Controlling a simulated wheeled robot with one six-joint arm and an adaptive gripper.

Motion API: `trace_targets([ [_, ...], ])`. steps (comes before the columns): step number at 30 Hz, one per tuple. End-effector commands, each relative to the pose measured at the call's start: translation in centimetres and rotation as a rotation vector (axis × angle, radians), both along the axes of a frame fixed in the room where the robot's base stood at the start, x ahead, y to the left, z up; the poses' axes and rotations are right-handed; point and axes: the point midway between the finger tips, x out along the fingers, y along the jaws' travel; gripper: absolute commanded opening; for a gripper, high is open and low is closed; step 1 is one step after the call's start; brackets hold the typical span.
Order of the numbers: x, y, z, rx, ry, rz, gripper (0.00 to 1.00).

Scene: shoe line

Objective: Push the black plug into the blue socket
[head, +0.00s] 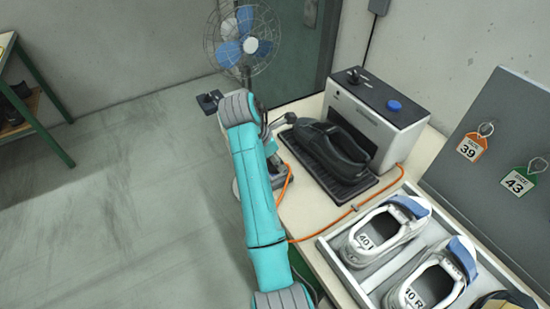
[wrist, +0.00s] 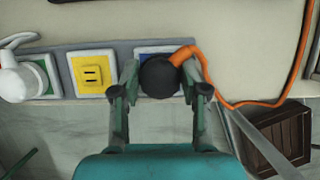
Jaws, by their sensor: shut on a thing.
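In the wrist view the black plug (wrist: 159,77) is a round dark body with an orange cable (wrist: 196,68) leaving its right side. My gripper (wrist: 158,80) is shut on it, one finger on each side. The blue socket (wrist: 146,50) is directly behind the plug, and only parts of its blue plate show around it. The plug covers the socket's holes, so I cannot tell whether it touches or is seated. In the head view my arm hides the plug and socket.
A yellow socket (wrist: 90,73) is empty beside the blue one. A white plug (wrist: 18,80) sits at the green socket (wrist: 43,73). The orange cable crosses the bench (head: 310,226). A machine (head: 372,120) with a black shoe (head: 328,149) and a shoe tray (head: 338,267) stand right of my arm.

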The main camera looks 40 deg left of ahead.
Motion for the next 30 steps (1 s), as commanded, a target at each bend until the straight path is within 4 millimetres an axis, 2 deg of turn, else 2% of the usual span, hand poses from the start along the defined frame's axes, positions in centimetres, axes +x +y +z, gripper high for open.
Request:
trace_targets([
  [6, 0.0, 0.0, -0.1, -0.001, 0.001, 0.001, 0.08],
  [7, 0.0, 0.0, -0.1, -0.001, 0.001, 0.001, 0.52],
  [9, 0.0, 0.0, -0.1, -0.001, 0.001, 0.001, 0.69],
  [10, 0.0, 0.0, -0.1, -0.001, 0.001, 0.001, 0.74],
  [22, 0.0, 0.0, 0.4, 0.0, 0.0, 0.0, 0.74],
  [30, 0.6, 0.6, 3.9, 0.002, -0.001, -0.005, 0.74],
])
